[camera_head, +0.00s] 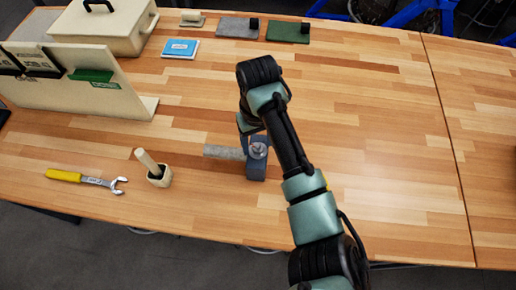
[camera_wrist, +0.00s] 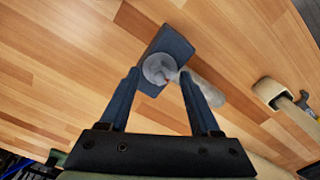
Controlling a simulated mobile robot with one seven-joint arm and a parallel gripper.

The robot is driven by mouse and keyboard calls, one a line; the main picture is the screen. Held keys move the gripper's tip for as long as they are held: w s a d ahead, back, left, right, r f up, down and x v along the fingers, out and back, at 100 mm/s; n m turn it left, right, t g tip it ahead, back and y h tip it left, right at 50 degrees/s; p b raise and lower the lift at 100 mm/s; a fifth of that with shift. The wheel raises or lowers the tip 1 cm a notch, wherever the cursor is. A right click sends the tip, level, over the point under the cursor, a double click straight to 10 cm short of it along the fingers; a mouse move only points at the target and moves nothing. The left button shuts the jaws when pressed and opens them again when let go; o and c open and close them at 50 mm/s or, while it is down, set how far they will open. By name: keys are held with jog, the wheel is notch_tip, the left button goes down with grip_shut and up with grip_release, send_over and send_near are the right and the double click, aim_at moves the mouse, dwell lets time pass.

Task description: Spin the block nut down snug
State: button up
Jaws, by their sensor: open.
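A dark blue-grey block (camera_head: 256,171) stands on the wooden table under my arm, and it also shows in the wrist view (camera_wrist: 177,42). A round grey metal piece, which looks like the block nut (camera_wrist: 156,69), sits at the block; it also shows in the head view (camera_head: 258,150). A small red spot shows near its edge. My gripper (camera_wrist: 158,75) is open, with one finger on each side of the nut in the wrist view. I cannot tell whether the fingers touch it or how high they are. My arm partly hides the gripper in the head view.
A grey cylinder (camera_head: 224,152) lies left of the block. A small cup with a wooden handle (camera_head: 158,176) and a yellow-handled wrench (camera_head: 86,179) are farther left. An upright board (camera_head: 112,92) and a lidded box (camera_head: 103,32) stand behind. The table's right side is clear.

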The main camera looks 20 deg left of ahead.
jog(key=shift+f, duration=0.5)
jog(key=shift+r+p, duration=0.1)
jog(key=shift+p, duration=0.2)
jog(key=shift+c, duration=0.3)
grip_shut()
dwell(0.3)
jog(key=shift+o, duration=0.7)
grip_release()
